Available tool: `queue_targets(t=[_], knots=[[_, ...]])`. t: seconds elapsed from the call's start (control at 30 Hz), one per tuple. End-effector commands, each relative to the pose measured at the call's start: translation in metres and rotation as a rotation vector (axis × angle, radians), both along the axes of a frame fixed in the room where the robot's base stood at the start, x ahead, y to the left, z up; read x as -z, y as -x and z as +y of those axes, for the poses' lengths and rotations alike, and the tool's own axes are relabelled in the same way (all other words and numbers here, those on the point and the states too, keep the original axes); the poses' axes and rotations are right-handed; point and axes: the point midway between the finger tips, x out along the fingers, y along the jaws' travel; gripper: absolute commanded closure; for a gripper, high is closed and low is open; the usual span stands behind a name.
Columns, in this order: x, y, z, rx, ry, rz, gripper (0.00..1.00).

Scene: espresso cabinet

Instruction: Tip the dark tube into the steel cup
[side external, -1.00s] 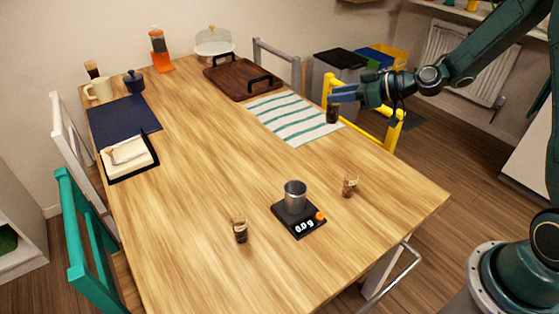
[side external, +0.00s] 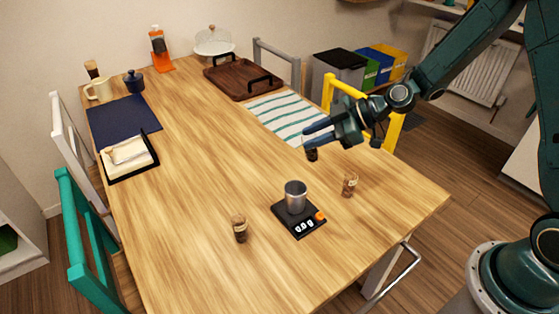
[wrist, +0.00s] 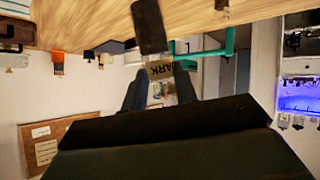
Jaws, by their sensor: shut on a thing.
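My gripper (side external: 318,134) is shut on the dark tube (side external: 311,153), a small clear vessel with dark contents. It is held upright or nearly so above the table, beyond and slightly right of the steel cup (side external: 295,196) in the side view. The cup stands upright on a black scale (side external: 302,226); its inside is hard to see. In the wrist view the tube's dark contents (wrist: 150,27) show near the top, with a label (wrist: 160,70) reading "ARK" between the fingers. I cannot make out the cup there.
Two other small tubes with brown contents stand on the table, one left of the scale (side external: 240,229), one right (side external: 349,185). A striped cloth (side external: 290,117) and a wooden tray (side external: 240,80) lie farther back. The table's middle is clear.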

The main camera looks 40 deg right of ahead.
Motion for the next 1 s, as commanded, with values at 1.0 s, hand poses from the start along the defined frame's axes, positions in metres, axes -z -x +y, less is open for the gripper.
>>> queue_targets(t=[1.0], knots=[[0.035, 0.011, 0.02, -0.084, 0.154, -0.024, 0.94]])
